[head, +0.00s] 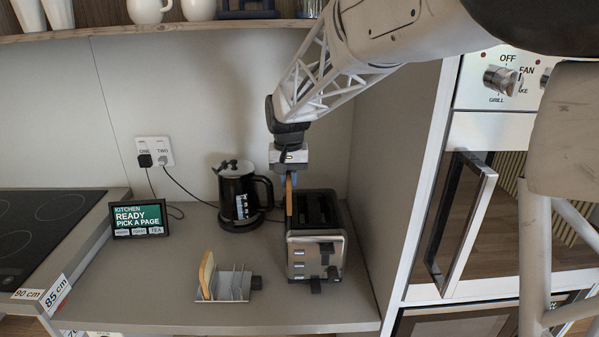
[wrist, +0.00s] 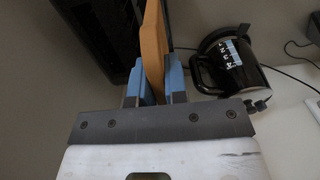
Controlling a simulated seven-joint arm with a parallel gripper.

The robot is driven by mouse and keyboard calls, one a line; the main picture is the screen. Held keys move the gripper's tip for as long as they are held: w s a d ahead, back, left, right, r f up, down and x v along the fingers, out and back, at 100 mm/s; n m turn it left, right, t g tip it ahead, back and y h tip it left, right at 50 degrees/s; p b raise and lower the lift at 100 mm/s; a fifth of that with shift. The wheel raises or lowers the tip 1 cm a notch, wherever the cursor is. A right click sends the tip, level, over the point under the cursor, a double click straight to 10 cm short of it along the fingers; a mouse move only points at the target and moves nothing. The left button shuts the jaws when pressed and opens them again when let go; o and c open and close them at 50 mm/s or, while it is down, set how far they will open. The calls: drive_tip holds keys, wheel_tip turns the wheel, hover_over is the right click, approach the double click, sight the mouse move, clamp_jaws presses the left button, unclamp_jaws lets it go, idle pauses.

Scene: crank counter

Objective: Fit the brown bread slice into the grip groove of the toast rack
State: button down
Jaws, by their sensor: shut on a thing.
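My gripper (head: 290,174) is shut on a brown bread slice (head: 289,196). The slice hangs upright below the fingers, at the left side of the toaster in the head view; I cannot tell whether it touches the toaster. In the wrist view the slice (wrist: 153,48) stands on edge between my blue fingertips (wrist: 157,82). The metal toast rack (head: 232,287) stands on the counter, left of and nearer than my gripper. A paler bread slice (head: 207,274) stands in its left end; the other slots look empty. A small dark block (head: 256,283) is at its right end.
The toaster (head: 315,250) stands close right of the held slice. A black kettle (head: 238,194) stands behind left, its cable along the wall. A small display (head: 139,219) and a hob (head: 40,225) are farther left. Counter around the rack's left is clear.

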drive_tip(key=s+a+f, duration=0.5)
drive_tip(key=a, duration=0.2)
drive_tip(key=s+a+f, duration=0.5)
drive_tip(key=a, duration=0.2)
drive_tip(key=shift+s+a+f, duration=0.25)
drive_tip(key=shift+a+f, duration=0.05)
drive_tip(key=shift+f, duration=2.05)
drive_tip(key=shift+f, duration=2.55)
idle(0.4)
drive_tip(key=c, duration=1.1)
unclamp_jaws()
drive_tip(key=shift+r, duration=0.1)
